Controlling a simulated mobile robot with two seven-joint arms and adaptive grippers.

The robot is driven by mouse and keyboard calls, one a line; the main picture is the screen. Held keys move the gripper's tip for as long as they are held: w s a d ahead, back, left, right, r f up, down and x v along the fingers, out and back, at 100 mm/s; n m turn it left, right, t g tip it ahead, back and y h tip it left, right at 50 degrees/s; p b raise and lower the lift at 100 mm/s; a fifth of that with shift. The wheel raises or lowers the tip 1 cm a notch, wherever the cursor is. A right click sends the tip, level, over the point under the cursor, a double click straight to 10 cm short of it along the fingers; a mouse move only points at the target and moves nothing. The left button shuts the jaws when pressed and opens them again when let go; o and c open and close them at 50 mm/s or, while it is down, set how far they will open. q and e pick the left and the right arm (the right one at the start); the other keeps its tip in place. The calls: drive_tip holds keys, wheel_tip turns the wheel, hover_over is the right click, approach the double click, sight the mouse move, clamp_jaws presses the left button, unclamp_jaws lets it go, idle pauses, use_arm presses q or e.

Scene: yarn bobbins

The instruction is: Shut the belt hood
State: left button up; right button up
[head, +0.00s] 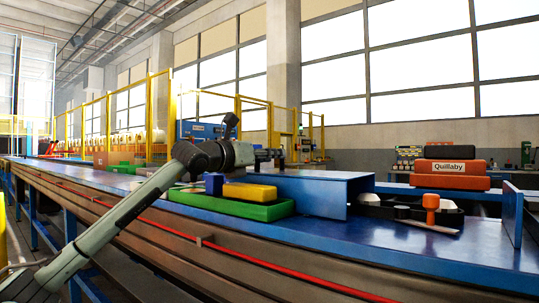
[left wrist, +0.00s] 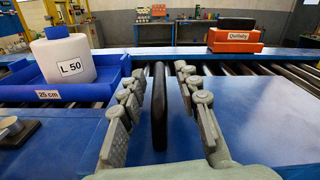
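The belt hood (head: 312,194) is a blue box-shaped cover on the blue belt line, with an open end facing right in the head view. In the left wrist view, its flat blue top (left wrist: 245,115) seems to lie below my fingers. A black upright bar (left wrist: 160,108), which looks like a handle, stands between the fingers of my left gripper (left wrist: 163,100), with a gap on each side. In the head view, my left gripper (head: 270,154) is at the hood's top left end. It is open. My right gripper is not in view.
A green tray (head: 232,208) with yellow and blue blocks lies before the hood. An orange knob (head: 432,203) stands on a plate at right. A blue tray (left wrist: 72,91) holds a white bobbin (left wrist: 65,58) marked L 50. Orange Quillaby boxes (head: 449,168) stand behind.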

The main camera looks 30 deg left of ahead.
use_arm(q)
clamp_jaws()
idle(0.4)
drive_tip(key=shift+d, duration=0.1)
